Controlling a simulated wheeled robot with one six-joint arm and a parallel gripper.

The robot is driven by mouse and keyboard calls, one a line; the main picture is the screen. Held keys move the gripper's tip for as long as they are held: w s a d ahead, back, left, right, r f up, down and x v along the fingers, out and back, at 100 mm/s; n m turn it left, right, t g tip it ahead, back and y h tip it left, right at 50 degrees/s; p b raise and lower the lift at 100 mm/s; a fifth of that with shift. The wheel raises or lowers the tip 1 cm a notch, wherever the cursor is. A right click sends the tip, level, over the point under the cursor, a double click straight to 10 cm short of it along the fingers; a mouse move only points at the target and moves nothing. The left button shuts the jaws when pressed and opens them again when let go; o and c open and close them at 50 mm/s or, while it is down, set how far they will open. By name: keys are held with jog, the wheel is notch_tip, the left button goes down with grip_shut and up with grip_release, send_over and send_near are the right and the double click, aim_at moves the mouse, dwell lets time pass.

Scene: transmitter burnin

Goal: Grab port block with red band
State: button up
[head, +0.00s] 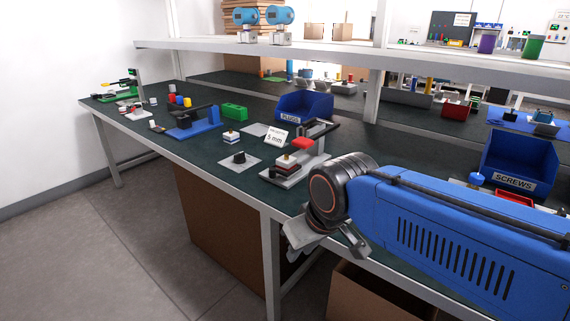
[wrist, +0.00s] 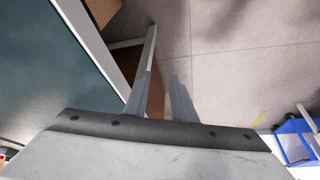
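In the head view, a small block with dark red on it (head: 287,161) sits on the pale clamp fixture (head: 297,174) under a bright red handle tip. I cannot tell for sure whether this red is a band. A small white block with a blue band (head: 231,136) stands on the bench to its left. My gripper (head: 298,248) hangs at the bench's front edge, below and in front of the fixture. In the wrist view its two grey fingers (wrist: 162,78) are apart with nothing between them. That view shows floor and bench edge, no block.
The dark green bench (head: 205,97) holds a blue PLUGS bin (head: 304,106), a "5 mm" sign (head: 276,137), a blue fixture (head: 196,126) and a green block (head: 234,111). A blue SCREWS bin (head: 520,160) stands right. A shelf (head: 330,54) overhangs the back. Cardboard boxes are below the bench.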

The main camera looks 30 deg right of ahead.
jog(key=o, duration=0.4)
jog(key=shift+c, duration=0.2)
jog(key=o, duration=0.5)
jog(key=shift+w+r, duration=0.15)
jog(key=shift+r, duration=0.1)
jog(key=w+d+r+m+g, duration=0.1)
jog(key=w+d+r+m, duration=0.1)
jog(key=w+r+m, duration=0.2)
jog(key=w+d+r+m+g, duration=0.1)
jog(key=w+r+m, duration=0.3)
jog(key=w+r, duration=0.6)
jog(key=shift+d+r+m, duration=0.4)
jog(key=shift+d+r, duration=0.15)
jog(key=shift+d, duration=0.2)
notch_tip(320, 180, up, 9)
jog(key=m+g, duration=0.3)
jog(key=m, duration=0.6)
send_over(286, 155)
jog(key=f, duration=1.2)
jog(key=shift+w, duration=0.2)
jog(key=shift+s+d+f, duration=0.1)
jog(key=shift+s+f, duration=0.05)
jog(key=shift+f, duration=2.55)
